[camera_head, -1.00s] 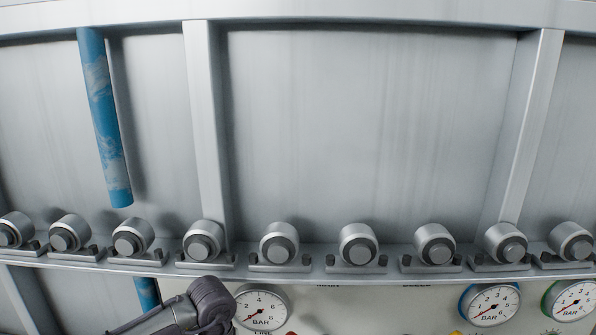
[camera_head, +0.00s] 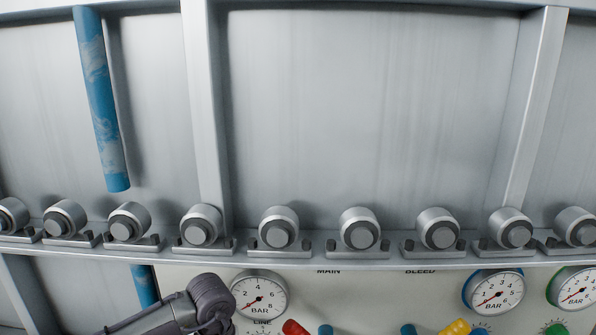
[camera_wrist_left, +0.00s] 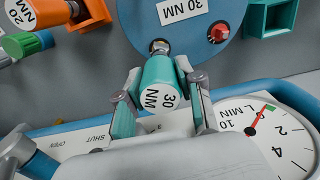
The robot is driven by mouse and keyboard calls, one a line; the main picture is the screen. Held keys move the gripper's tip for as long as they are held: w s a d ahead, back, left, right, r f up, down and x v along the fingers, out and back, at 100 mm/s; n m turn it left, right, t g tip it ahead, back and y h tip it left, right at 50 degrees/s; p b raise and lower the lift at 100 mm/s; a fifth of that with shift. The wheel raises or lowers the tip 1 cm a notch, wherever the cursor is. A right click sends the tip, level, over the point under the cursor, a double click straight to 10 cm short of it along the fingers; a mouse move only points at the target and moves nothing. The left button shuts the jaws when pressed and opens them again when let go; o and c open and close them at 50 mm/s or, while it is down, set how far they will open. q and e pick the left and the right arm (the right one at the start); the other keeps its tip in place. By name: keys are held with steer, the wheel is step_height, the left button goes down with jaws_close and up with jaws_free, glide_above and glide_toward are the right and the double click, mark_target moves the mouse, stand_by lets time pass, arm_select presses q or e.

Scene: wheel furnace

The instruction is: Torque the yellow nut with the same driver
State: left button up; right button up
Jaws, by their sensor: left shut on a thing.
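My left gripper (camera_wrist_left: 158,76) is shut on a teal driver (camera_wrist_left: 158,76) labelled "30 NM" in the left wrist view, one finger on each side of it. The driver's metal end (camera_wrist_left: 159,47) points up the picture to a blue round panel (camera_wrist_left: 205,45), which also has a "30 NM" label. I cannot tell whether that end touches the panel. No yellow nut can be made out in either view. My right gripper is not in view.
An orange driver (camera_wrist_left: 52,14) labelled "20 NM" is at the upper left, and a teal bracket (camera_wrist_left: 268,18) at the upper right. A white gauge (camera_wrist_left: 270,125) is close on the right. The head view shows a row of rollers (camera_head: 279,230) above several gauges (camera_head: 497,292).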

arm_select(q)
jaws_close()
steer(key=shift+r, duration=0.85)
steer(key=shift+r, duration=0.1)
steer(key=shift+r+p, duration=1.1)
steer(key=shift+r, duration=2.35)
